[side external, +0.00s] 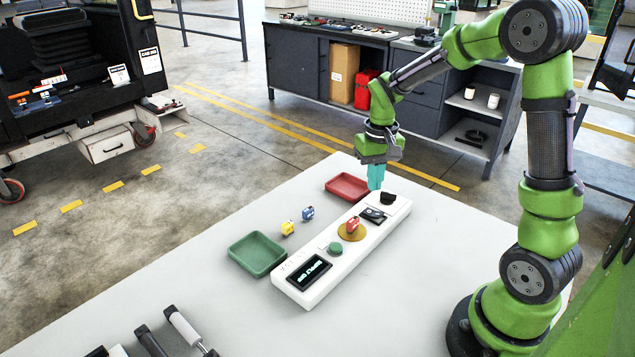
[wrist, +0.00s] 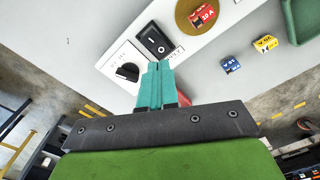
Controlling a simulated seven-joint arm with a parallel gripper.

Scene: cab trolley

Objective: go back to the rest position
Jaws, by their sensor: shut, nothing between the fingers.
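My gripper (side external: 375,177) has teal fingers, closed together and empty. It hangs above the far end of a white control panel (side external: 318,290), near a black rotary knob (side external: 388,198). In the wrist view the closed fingertips (wrist: 156,66) show beside the knob (wrist: 127,72) and a black rocker switch (wrist: 153,39). I cannot tell from these views how high the fingers are above the panel. The panel also carries a red block (side external: 352,225) on a yellow disc, a green button (side external: 335,249) and a small display (side external: 309,272).
A green tray (side external: 257,268) and a red tray (side external: 330,190) sit left of the panel. Between them lie a yellow block (side external: 288,228) and a blue block (side external: 308,213). Dark-and-white handled tools (side external: 185,327) lie at the near edge. The table's left part is clear.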

